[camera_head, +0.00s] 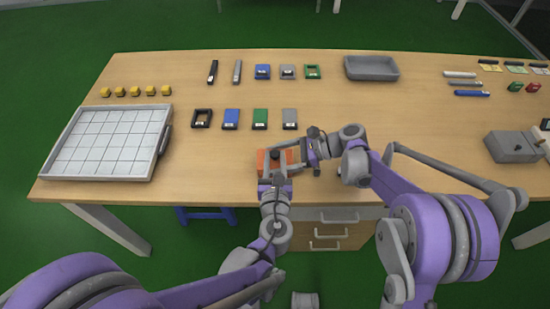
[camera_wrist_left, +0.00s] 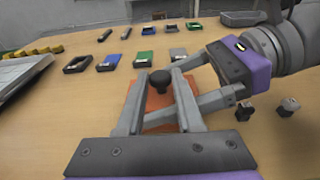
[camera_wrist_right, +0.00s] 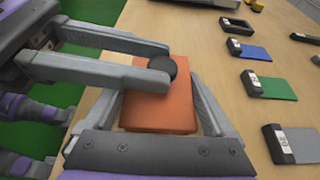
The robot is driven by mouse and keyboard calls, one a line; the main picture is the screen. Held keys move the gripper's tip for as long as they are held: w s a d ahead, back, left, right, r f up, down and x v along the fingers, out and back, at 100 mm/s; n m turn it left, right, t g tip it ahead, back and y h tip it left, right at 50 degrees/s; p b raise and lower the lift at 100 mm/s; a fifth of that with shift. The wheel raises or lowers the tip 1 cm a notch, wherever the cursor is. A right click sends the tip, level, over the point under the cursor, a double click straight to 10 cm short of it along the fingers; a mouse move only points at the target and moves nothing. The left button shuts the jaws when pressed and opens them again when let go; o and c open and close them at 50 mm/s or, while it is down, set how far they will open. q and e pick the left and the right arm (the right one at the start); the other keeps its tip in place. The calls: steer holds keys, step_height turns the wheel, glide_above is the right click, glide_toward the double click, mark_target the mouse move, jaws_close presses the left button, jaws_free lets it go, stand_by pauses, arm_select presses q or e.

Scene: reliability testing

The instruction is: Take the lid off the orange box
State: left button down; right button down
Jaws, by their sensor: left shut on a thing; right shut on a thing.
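The orange box (camera_head: 262,163) sits near the table's front edge. In the right wrist view it shows as an orange block (camera_wrist_right: 160,108) with a round black knob (camera_wrist_right: 162,66) on top. The seam between lid and box cannot be made out. My left gripper (camera_head: 276,158) is shut on the knob, its fingers on either side of it; the left wrist view shows the knob (camera_wrist_left: 160,80) between its fingertips. My right gripper (camera_head: 292,156) comes in from the right and is shut on the box, its fingers along two opposite sides.
Behind are rows of small coloured cases (camera_head: 260,118) and a grey tray (camera_head: 372,68). A white gridded tray (camera_head: 105,142) lies at left, several yellow pieces (camera_head: 135,91) behind it. A grey box (camera_head: 512,146) stands at right. The table between it and the right arm is clear.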

mark_target(276, 166)
arm_select(q)
steer(key=shift+r, duration=0.15)
steer(key=shift+r, duration=0.65)
arm_select(e)
steer(key=shift+f, duration=0.1)
arm_select(q)
steer(key=shift+r, duration=0.3)
steer(key=shift+r, duration=0.15)
steer(key=shift+r, duration=1.85)
arm_select(e)
jaws_free()
arm_select(q)
steer(key=shift+d, duration=0.1)
arm_select(e)
steer(key=shift+d+r, duration=0.1)
steer(key=shift+r, duration=0.1)
